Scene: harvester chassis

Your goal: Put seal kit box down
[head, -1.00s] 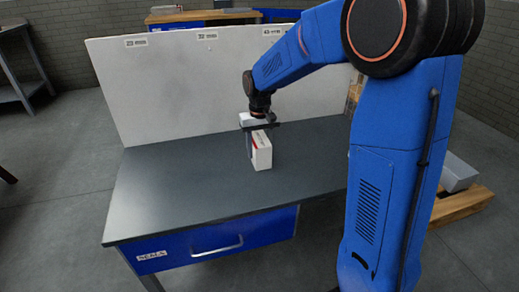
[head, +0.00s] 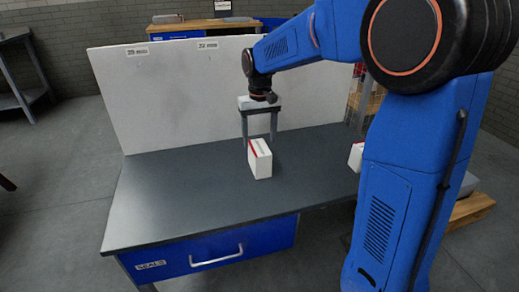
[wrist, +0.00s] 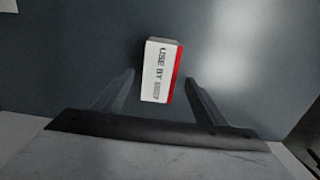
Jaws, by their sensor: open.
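The seal kit box, a white box with a red stripe (head: 260,159), stands upright on the dark grey bench top (head: 190,205). In the wrist view the box (wrist: 157,72) shows its top with "USE BY" print, beyond and between the fingertips. My gripper (head: 259,142) is open and empty, with its two fingers pointing down above and just behind the box. In the wrist view the gripper (wrist: 159,78) has its fingers spread, one on each side of the box's near end, with gaps on both sides.
A second white box (head: 356,157) is partly hidden behind my arm at the bench's right. A white back panel (head: 170,100) stands along the rear edge. A blue drawer (head: 215,250) labelled "SEALS" is below. The left of the bench top is clear.

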